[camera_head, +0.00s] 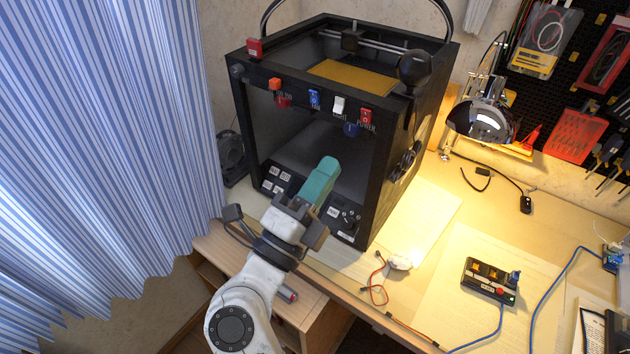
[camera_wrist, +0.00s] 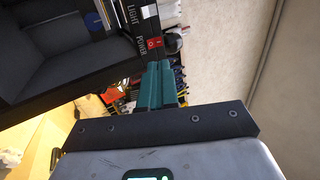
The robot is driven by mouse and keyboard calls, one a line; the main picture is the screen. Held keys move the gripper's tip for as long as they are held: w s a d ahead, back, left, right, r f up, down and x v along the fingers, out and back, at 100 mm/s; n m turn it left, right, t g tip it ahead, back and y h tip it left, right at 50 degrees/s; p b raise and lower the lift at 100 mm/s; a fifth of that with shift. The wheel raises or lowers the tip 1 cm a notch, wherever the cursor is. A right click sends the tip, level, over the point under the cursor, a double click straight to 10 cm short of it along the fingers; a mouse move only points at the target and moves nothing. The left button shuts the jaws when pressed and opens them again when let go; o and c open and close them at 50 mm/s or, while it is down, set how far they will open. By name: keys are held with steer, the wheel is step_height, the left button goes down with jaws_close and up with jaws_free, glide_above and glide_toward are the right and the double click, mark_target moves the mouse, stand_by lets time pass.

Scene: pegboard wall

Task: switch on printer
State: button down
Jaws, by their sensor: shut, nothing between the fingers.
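The printer (camera_head: 378,168) is a black box-shaped frame on the bench, with a yellow plate (camera_head: 353,78) near its top. A red rocker switch (camera_head: 366,117) labelled POWER sits at the right end of its upper front bar. In the wrist view the red switch (camera_wrist: 154,43) shows just beyond the fingertips, with its POWER label beside it. My gripper (camera_head: 328,162) has teal fingers, shut and empty, in front of the printer and below the switch row. In the wrist view the fingers (camera_wrist: 158,72) look apart from the switch.
White (camera_head: 338,105), blue (camera_head: 314,98) and orange (camera_head: 275,84) switches share the bar. A lamp (camera_head: 482,118) stands right of the printer. A small switch box (camera_head: 489,280) and cables lie on the bench. A striped curtain (camera_head: 100,130) hangs left.

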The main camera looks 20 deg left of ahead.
mark_target(365, 112)
steer(key=p+x, duration=0.2)
steer(key=x, duration=0.7)
